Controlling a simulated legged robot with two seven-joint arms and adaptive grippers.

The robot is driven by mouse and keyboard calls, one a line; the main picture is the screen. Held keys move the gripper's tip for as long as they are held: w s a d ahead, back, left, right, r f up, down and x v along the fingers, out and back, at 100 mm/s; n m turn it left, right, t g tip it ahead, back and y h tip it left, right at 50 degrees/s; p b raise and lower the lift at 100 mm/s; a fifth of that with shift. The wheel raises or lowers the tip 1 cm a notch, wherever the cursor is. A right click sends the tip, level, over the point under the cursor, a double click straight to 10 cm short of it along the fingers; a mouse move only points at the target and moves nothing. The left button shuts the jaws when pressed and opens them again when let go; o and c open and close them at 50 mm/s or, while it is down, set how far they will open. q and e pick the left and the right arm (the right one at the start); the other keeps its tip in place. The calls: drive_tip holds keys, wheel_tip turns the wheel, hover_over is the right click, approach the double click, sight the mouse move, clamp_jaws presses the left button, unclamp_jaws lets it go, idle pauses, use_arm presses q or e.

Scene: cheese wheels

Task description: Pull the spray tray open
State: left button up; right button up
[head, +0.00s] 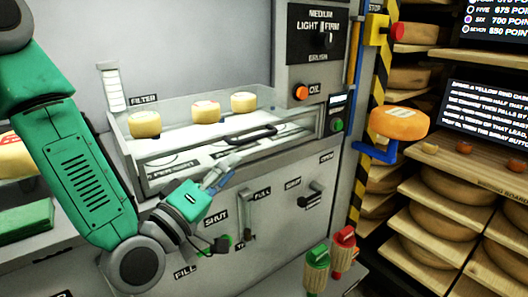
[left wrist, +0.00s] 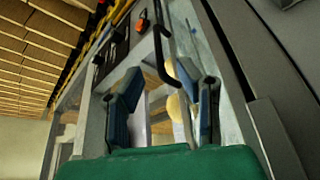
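The tray (head: 160,174) is a grey drawer with a clear-walled bed set into the machine, and three small yellow cheeses stand in it. Its black bar handle (head: 252,136) sits at the front right; the handle also shows in the left wrist view (left wrist: 160,58). My left gripper (head: 222,174) is below and left of the handle, in front of the tray's face, and apart from the handle. In the left wrist view its two fingers (left wrist: 165,100) are spread with nothing between their tips; the handle shows beyond them. My right gripper is not in view.
Below the tray are a lever (head: 247,215) marked FULL and SHUT and a smaller handle (head: 311,195). Green-topped (head: 317,262) and red-topped (head: 343,245) items stand at the lower right. A large orange cheese (head: 399,123) rests on a blue bracket beside cheese shelves (head: 440,205).

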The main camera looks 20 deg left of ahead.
sight(261, 136)
use_arm(q)
drive_tip(key=b+x, duration=0.4)
drive_tip(key=x, duration=0.6)
drive_tip(key=shift+w+d+r+b, duration=0.15)
drive_tip(key=shift+w+b, duration=0.1)
drive_tip(key=shift+b, duration=0.05)
drive_tip(key=shift+w, duration=0.4)
clamp_jaws()
